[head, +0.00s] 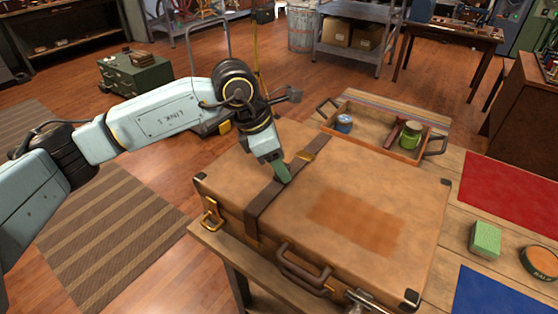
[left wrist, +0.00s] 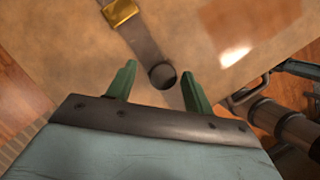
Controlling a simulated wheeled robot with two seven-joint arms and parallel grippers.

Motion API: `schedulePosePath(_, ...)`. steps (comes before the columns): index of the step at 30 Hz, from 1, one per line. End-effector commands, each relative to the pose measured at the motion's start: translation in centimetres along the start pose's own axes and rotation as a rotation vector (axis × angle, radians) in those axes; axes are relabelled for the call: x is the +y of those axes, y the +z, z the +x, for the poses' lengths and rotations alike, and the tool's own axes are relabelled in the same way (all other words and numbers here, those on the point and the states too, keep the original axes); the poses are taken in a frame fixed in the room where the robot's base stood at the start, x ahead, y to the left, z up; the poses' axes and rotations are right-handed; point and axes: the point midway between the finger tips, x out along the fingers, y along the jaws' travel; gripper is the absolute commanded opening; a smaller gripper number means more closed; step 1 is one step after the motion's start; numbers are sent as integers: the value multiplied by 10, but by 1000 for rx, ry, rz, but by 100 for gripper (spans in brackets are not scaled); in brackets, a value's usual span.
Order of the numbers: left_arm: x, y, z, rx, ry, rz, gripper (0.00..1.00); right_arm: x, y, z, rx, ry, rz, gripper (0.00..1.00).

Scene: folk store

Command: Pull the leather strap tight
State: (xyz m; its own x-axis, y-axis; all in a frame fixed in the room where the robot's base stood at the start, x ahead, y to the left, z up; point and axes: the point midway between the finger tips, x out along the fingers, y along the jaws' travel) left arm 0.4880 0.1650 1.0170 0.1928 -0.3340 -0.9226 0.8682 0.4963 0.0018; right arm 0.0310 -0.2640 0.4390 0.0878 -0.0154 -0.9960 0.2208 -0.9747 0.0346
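A brown suitcase (head: 340,215) lies flat on a wooden table. A dark leather strap (head: 264,208) runs across its lid, through a brass buckle (head: 308,157). My left gripper (head: 283,172) is over the strap, on the near side of the buckle. In the left wrist view, the two green fingers (left wrist: 162,88) are apart. The strap (left wrist: 145,45) comes down from the buckle (left wrist: 122,13) to a round dark end (left wrist: 162,75) between the fingertips. I cannot tell whether the fingers touch it. The strap beyond is partly hidden by my gripper.
A wooden tray (head: 372,147) with jars stands behind the suitcase. A green block (head: 486,239), a round tin (head: 541,263), a red mat (head: 515,190) and a blue mat (head: 492,296) lie at the right. The suitcase handle (head: 300,273) sticks out at the front.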

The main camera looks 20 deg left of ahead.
Motion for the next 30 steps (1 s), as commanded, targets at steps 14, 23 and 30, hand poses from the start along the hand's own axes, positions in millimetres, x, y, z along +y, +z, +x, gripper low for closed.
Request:
schedulePosePath(14,0,0,-33,1,2,2,52,-3,-3,-1,4,-4,2,77)
schedulePosePath(23,0,1,-100,-1,2,1,52,-6,-4,-4,6,-7,4,77)
schedulePosePath(30,0,0,-130,0,0,1,52,-8,-4,-4,6,-10,5,77)
